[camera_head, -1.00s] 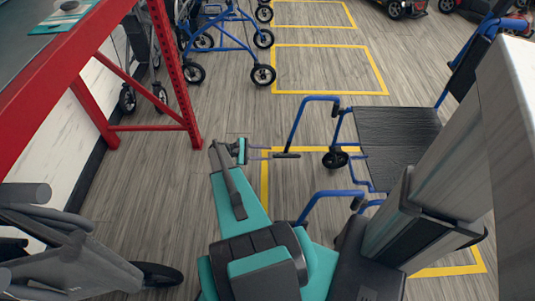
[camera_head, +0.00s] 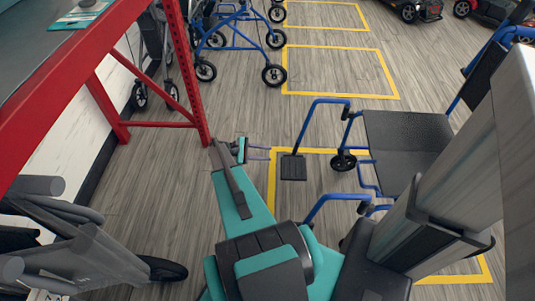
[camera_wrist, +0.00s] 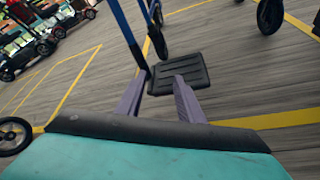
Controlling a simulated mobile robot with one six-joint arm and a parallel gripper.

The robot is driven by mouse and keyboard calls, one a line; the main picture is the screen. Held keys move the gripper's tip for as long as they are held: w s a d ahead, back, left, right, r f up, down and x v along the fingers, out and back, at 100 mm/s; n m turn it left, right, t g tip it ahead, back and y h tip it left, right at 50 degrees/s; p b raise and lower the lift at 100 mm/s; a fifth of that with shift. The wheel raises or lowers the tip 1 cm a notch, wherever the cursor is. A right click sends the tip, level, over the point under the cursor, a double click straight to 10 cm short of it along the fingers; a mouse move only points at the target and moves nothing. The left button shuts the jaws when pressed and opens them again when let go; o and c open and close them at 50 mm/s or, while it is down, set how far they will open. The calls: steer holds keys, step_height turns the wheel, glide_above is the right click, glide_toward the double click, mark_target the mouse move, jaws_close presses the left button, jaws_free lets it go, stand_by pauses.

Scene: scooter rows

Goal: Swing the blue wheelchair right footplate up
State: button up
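The blue wheelchair (camera_head: 405,130) stands at the right of the head view, facing left. Its right footplate (camera_head: 294,168) is a black ridged plate at the foot of the farther blue leg post. It shows its broad face and looks roughly flat, extending from the post toward my side. In the wrist view the footplate (camera_wrist: 178,73) lies just beyond my fingertips. My gripper (camera_head: 268,153) is open, its two purple fingers apart and pointing at the plate. In the wrist view my gripper (camera_wrist: 162,84) has its right fingertip overlapping the plate's near edge; contact is unclear.
A red shelf frame (camera_head: 190,75) stands left of my gripper. A grey wheelchair (camera_head: 80,245) is at lower left. Blue rollators (camera_head: 240,40) stand behind, and scooters (camera_head: 415,10) at the far right. Yellow floor boxes (camera_head: 340,96) mark bays, with bare floor between.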

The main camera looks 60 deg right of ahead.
steer(key=p+v, duration=0.1)
steer(key=v, duration=0.7)
steer(key=shift+a+p, duration=0.3)
steer(key=shift+a, duration=0.15)
stand_by(0.8)
steer(key=shift+f, duration=0.1)
stand_by(0.8)
